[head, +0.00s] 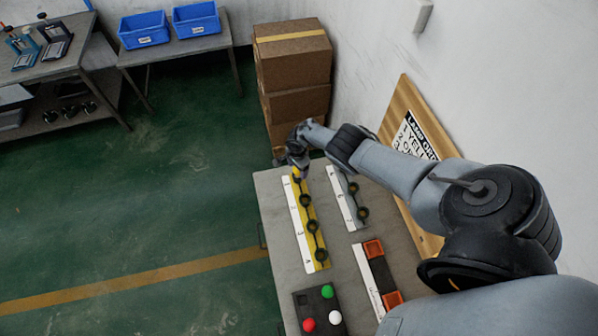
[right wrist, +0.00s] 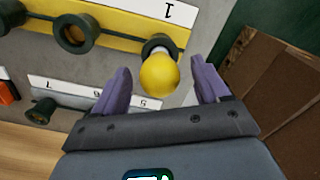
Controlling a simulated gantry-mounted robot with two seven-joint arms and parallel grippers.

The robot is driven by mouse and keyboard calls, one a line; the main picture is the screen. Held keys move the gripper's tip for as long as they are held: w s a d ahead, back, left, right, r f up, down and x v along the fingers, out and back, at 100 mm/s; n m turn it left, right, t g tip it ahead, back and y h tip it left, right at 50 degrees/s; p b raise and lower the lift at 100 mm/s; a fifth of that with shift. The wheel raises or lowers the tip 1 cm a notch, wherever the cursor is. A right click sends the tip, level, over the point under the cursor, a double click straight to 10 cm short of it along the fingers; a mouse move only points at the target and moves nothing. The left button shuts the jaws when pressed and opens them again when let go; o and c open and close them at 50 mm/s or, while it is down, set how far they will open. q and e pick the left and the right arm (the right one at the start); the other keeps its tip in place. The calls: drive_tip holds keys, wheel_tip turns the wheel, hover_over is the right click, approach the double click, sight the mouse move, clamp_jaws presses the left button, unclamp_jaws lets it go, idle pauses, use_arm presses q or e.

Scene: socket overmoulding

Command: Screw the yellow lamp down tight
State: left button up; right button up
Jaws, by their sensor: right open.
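The yellow lamp (right wrist: 160,74) stands in the dark socket (right wrist: 158,45) at the number 1 end of the yellow strip (right wrist: 110,24). A pale band of its base shows above the socket rim in the right wrist view. How deep it sits I cannot tell. My right gripper (right wrist: 162,88) is open, with one purple finger on each side of the lamp and gaps between. In the head view the right gripper (head: 297,166) is over the far end of the yellow strip (head: 307,227) and hides most of the lamp. My left gripper is not in view.
The other sockets on the yellow strip look empty. A grey strip (head: 334,185) with sockets lies to its right. A dark tray (head: 302,299) holds red, green and white lamps at the front. Cardboard boxes (head: 290,60) stand beyond the table; a wooden sign board (head: 403,92) leans on the wall.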

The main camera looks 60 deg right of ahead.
drive_tip(key=n, duration=0.9)
drive_tip(key=shift+b, duration=0.3)
drive_tip(key=n, duration=0.5)
drive_tip(key=shift+b, duration=0.4)
drive_tip(key=n, duration=0.4)
drive_tip(key=shift+n+b, duration=0.35)
drive_tip(key=shift+n, duration=0.05)
drive_tip(key=shift+c, duration=0.4)
